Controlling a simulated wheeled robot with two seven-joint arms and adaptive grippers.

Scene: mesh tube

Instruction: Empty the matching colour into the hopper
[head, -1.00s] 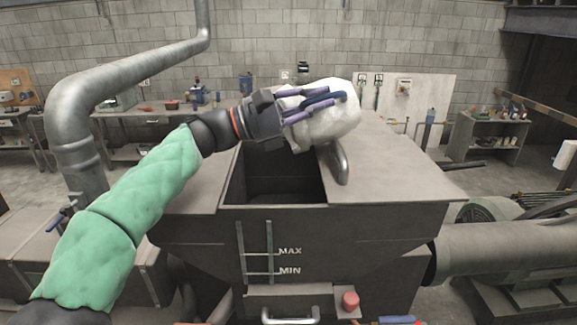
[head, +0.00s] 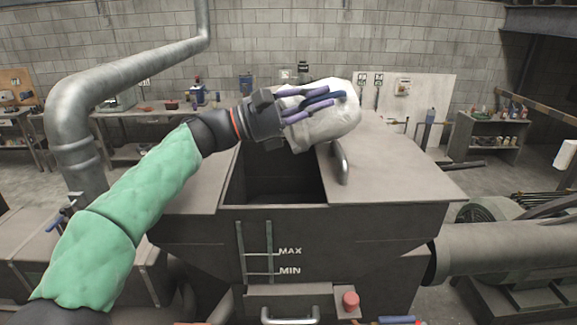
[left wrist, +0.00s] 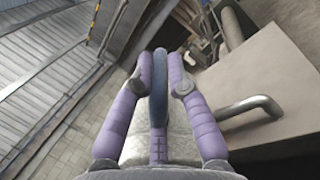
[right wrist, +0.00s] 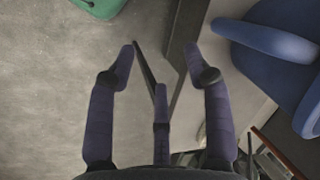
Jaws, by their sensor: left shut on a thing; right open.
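A pale, whitish rounded container (head: 335,122) with a dark blue handle (left wrist: 160,85) is in my left gripper (head: 318,104). In the left wrist view the purple fingers close around the handle, and the pale body shows beneath them. The container appears tilted above the right part of the hopper opening; whether anything pours out cannot be seen. The grey hopper (head: 350,235) has an open top with a dark inside and MAX and MIN marks in front. My right gripper (right wrist: 160,60) is open and empty in the right wrist view.
A curved metal handle (head: 341,163) stands on the hopper top beside the opening. A red knob (head: 350,301) sits on the hopper front. A thick grey pipe (head: 70,125) rises at left. A blue object (right wrist: 275,40) lies right of my right gripper; a green one (right wrist: 100,5) shows above.

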